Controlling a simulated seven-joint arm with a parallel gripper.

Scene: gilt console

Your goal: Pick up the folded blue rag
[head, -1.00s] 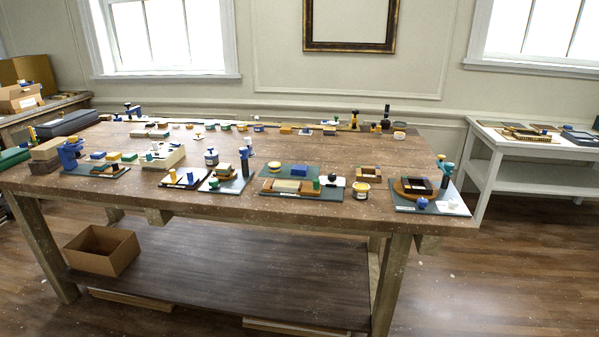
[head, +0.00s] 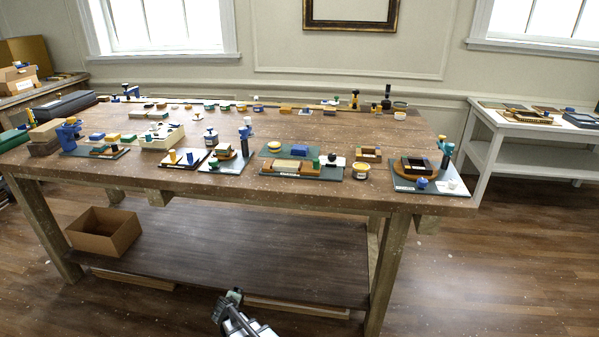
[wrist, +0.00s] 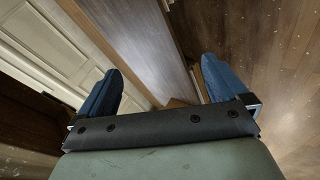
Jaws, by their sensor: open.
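Small blue pieces lie among the goods on the wooden workbench (head: 300,203). Another blue piece (head: 96,137) lies at the left. They are too small to tell which, if any, is the folded blue rag. My gripper (head: 229,300) is low at the bottom of the head view, in front of the bench and below its top, far from these pieces. In the wrist view my gripper (wrist: 160,82) has two blue fingers spread wide, with nothing between them.
The bench top is crowded with small trays, jars and blocks. A cardboard box (head: 103,232) stands on the lower shelf (head: 220,262). A white side table (head: 525,142) stands at the right. Bare wooden floor lies at the right front.

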